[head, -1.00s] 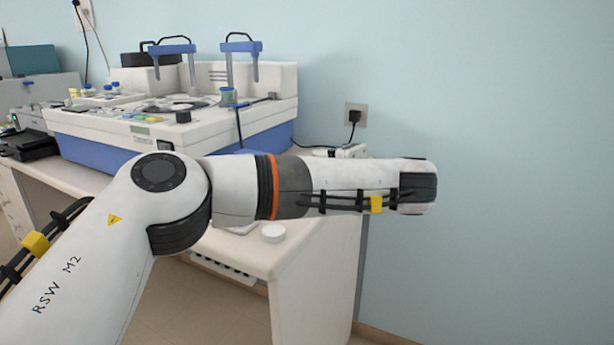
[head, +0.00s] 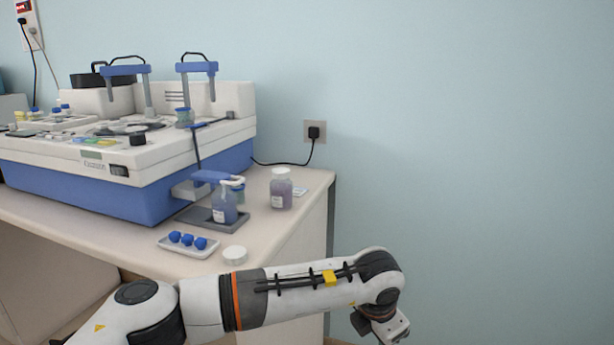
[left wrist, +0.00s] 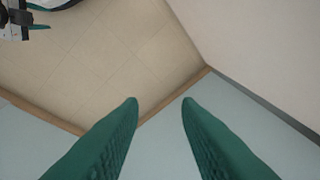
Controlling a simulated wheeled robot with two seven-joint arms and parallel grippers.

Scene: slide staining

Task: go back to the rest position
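My left arm crosses the bottom of the head view, and its wrist hangs down at the lower right, in front of the wall. The left gripper's fingers are out of that view. In the left wrist view, the left gripper (left wrist: 160,103) has its two green fingers spread apart with nothing between them. Floor and wall lie beyond them. At the upper left corner of that view a black and white part with a small green tip is cut off by the edge. It may be my right gripper, but I cannot tell its state.
The bench (head: 283,228) holds a blue and white staining machine (head: 160,160), a purple-liquid bottle (head: 282,188), another bottle on a stand (head: 225,205), a tray (head: 172,246) with blue caps and a white lid (head: 235,255). The wall (head: 480,150) is clear at right.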

